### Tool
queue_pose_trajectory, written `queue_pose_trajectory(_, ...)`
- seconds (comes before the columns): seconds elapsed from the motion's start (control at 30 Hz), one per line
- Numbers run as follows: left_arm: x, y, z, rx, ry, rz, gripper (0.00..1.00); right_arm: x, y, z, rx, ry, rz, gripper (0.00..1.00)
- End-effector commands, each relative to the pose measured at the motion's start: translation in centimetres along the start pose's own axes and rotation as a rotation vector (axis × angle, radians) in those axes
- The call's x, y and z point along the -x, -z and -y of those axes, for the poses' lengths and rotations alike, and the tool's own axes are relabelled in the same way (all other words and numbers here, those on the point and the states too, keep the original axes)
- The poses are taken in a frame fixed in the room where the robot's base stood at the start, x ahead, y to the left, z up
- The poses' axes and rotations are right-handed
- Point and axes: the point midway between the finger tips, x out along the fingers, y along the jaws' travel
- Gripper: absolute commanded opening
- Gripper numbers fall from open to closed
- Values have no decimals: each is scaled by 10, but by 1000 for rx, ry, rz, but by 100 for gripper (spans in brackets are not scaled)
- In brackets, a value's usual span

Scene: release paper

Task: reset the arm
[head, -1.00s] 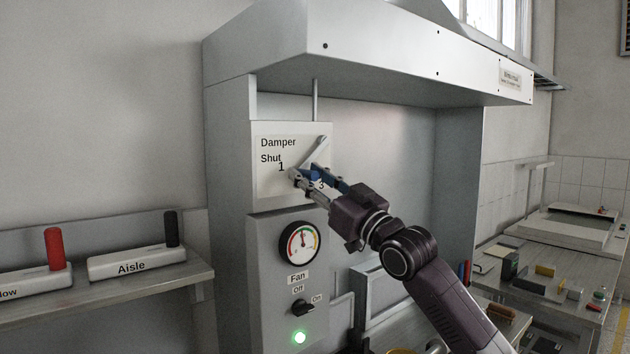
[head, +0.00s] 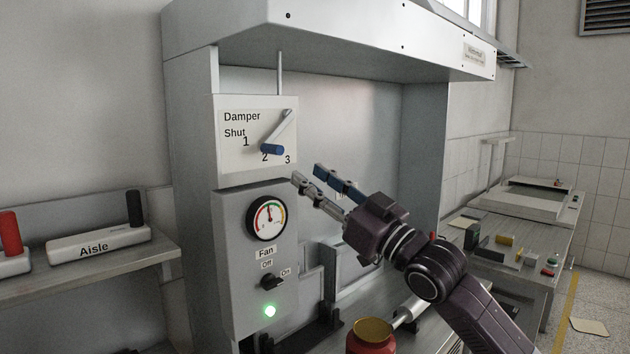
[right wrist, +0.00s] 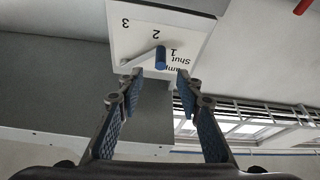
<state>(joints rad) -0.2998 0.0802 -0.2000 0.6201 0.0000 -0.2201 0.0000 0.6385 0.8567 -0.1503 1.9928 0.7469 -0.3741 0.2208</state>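My right gripper (head: 307,175) is open and empty in front of the fume hood, to the lower right of the damper panel. In the right wrist view its two fingers (right wrist: 155,77) are spread apart. The damper lever (head: 281,130) is a grey bar with a blue handle (head: 271,149), which stands near the mark 2 on the white damper panel (head: 232,167). The blue handle also shows in the right wrist view (right wrist: 160,58), beyond the fingertips and not touched by them. My left gripper is in neither view.
Below the panel are a gauge (head: 268,218), a fan knob (head: 272,282) and a green light (head: 269,311). A red jar with a gold lid (head: 373,327) stands below my right arm. The hood canopy (head: 340,35) overhangs above. A shelf with the Aisle block (head: 97,243) is at left.

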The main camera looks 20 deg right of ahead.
Motion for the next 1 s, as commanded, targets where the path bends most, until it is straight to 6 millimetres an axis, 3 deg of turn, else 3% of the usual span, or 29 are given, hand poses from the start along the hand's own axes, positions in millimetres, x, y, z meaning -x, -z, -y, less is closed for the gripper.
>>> queue_pose_trajectory(0.4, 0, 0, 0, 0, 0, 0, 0, 0, -1, 0, 0, 0, 1, 33)
queue_pose_trajectory(0.53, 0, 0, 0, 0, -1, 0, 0, 3, -24, 8, -5, 1, 46, 33)
queue_pose_trajectory(0.67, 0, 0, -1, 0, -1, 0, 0, 18, -91, 31, -17, 0, 179, 33)
queue_pose_trajectory(0.77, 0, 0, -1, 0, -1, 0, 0, 43, -159, 56, -25, -4, 325, 33)
queue_pose_trajectory(0.87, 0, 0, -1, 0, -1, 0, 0, 78, -222, 82, -34, -11, 479, 33)
queue_pose_trajectory(1.0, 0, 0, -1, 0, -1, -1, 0, 144, -298, 120, -49, -25, 699, 33)
